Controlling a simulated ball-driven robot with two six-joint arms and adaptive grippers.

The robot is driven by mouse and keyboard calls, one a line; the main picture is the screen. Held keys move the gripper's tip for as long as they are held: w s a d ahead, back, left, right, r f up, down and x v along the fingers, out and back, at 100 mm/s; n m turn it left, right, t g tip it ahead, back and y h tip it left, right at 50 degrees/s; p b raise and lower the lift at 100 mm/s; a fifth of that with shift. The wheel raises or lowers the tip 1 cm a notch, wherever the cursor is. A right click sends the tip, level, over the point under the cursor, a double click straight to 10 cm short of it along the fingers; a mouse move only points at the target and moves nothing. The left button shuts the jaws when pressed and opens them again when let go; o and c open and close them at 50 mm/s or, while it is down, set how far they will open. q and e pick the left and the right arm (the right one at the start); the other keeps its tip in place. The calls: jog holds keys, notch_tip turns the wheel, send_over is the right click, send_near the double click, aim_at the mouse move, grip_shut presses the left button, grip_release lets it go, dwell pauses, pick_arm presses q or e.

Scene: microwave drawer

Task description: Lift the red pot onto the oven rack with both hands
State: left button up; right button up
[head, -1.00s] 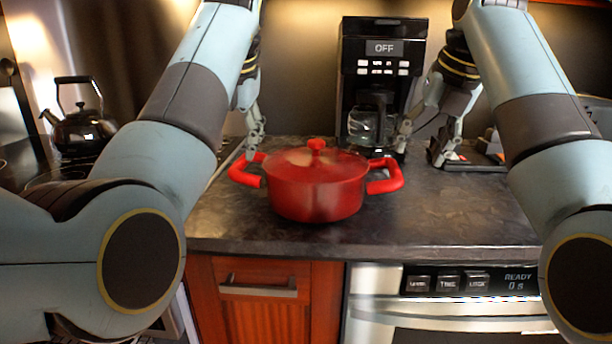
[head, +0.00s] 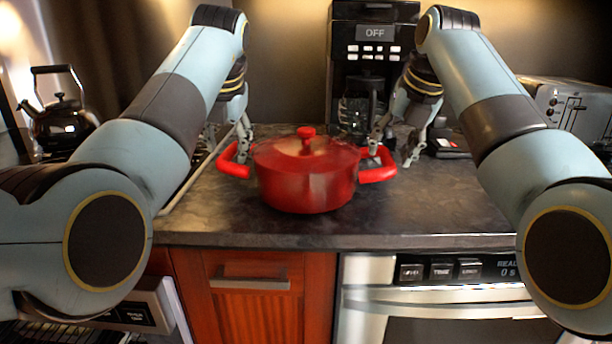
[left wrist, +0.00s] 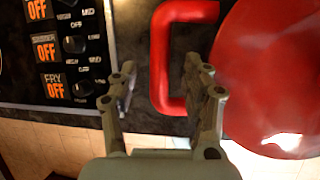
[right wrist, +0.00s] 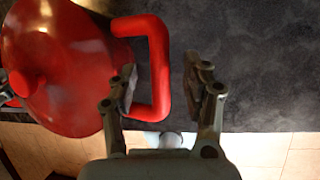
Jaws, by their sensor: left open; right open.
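The red pot (head: 305,180) stands upright on the dark countertop with its lid on. Its left handle (head: 233,162) and right handle (head: 380,168) stick out to the sides. My left gripper (head: 230,140) is open at the left handle. In the left wrist view, the handle bar (left wrist: 160,60) lies between the spread fingers (left wrist: 165,78). My right gripper (head: 393,145) is open at the right handle. In the right wrist view, the handle's outer bar (right wrist: 160,65) lies between the fingers (right wrist: 166,78). Dark bars at the head view's lower left corner may be the oven rack, mostly hidden by my arm.
A coffee maker (head: 370,60) stands behind the pot. A kettle (head: 60,120) is on the stove at left, a toaster (head: 570,105) at right. A wooden drawer (head: 250,300) and a microwave drawer (head: 450,300) are below the counter. The counter in front of the pot is clear.

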aim_at(228, 151)
pick_arm(q)
jog(key=shift+x, duration=1.55)
pick_arm(e)
jog(key=shift+x, duration=1.55)
pick_arm(q)
grip_shut()
pick_arm(e)
grip_shut()
pick_arm(q)
jog(key=shift+w+r, duration=0.2)
jog(key=shift+r, duration=0.1)
pick_arm(e)
jog(key=shift+w+r, duration=0.2)
jog(key=shift+r, duration=0.1)
